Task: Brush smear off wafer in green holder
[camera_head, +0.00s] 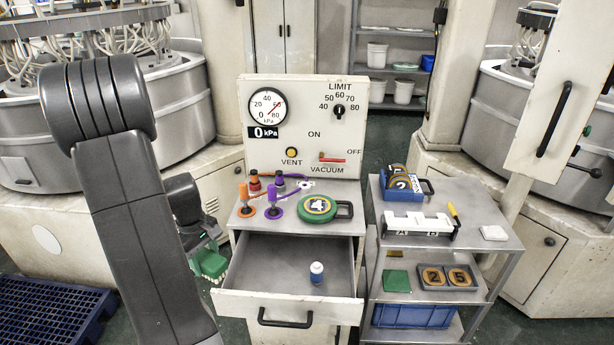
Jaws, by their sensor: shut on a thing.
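The green round holder (304,215) with a black handle lies on top of the cabinet with the drawer. A dark wafer (318,204) with a yellowish rim and a white figure that looks like 4 sits in it. A smear cannot be made out for sure at this size. My gripper (207,246), left of the cabinet and lower than its top, is partly hidden behind my arm. It is shut on a green brush (211,264) with pale bristles pointing down. The brush is well apart from the wafer.
The cabinet's drawer (259,302) stands open with a white, blue-capped bottle (317,272) inside. Orange and purple suction tools (272,203) stand left of the holder. The vacuum panel (304,127) rises behind. A cart (473,214) on the right carries a blue wafer box (404,193).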

